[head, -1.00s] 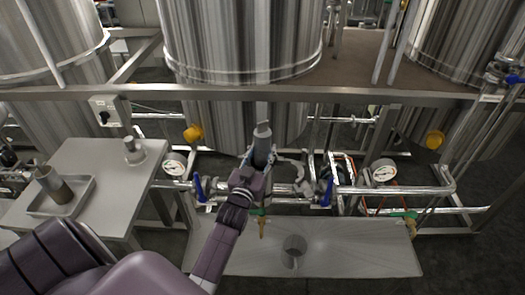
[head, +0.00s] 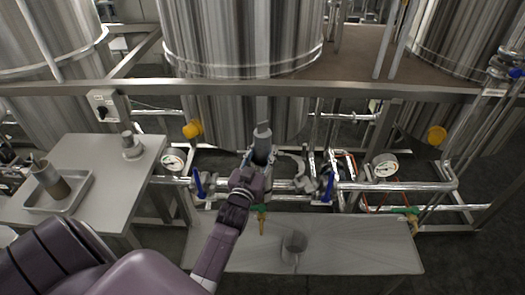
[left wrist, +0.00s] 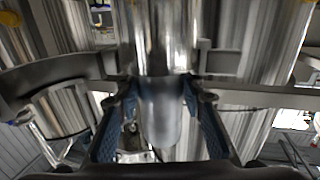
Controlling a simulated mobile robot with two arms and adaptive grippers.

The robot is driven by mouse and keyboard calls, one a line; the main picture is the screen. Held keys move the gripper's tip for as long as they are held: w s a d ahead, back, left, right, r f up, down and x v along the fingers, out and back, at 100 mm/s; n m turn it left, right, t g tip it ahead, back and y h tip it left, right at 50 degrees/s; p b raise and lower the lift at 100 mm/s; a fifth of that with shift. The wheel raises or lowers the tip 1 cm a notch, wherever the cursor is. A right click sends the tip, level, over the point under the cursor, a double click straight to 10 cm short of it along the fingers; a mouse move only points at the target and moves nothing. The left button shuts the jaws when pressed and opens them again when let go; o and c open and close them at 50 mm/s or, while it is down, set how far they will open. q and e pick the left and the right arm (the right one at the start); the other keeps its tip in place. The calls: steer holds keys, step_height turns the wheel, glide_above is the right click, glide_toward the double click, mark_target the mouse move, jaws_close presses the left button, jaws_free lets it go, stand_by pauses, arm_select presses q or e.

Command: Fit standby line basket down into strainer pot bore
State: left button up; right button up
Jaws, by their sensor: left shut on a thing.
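The basket is a grey cylinder (head: 262,142) with a narrower top, held nearly upright in my left gripper (head: 258,161). In the left wrist view its smooth rounded body (left wrist: 160,112) lies between the two blue-padded fingers, which are shut on it. The basket is above the pipework between two blue-handled valves. The strainer pot is probably directly beneath, largely hidden by my gripper and the basket; its bore cannot be made out. A curved grey clamp-like part (head: 292,166) shows just right of the gripper. My right gripper is not in view.
Blue valve handles (head: 198,184) and (head: 328,187) flank the gripper, with pressure gauges outside them. The left table (head: 105,165) bears a tray with a brownish cylinder and a knobbed part. A frame rail (head: 390,95) crosses behind.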

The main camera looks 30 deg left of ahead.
arm_select(q)
steer(key=shift+f, duration=0.25)
steer(key=o, duration=1.3)
steer(key=shift+o, duration=0.4)
steer(key=shift+f, duration=0.15)
steer(key=shift+s+f, duration=0.15)
steer(key=shift+s+d, duration=0.15)
steer(key=shift+s, duration=0.15)
steer(key=v, duration=1.1)
steer(key=shift+r, duration=0.45)
steer(key=shift+d, duration=0.1)
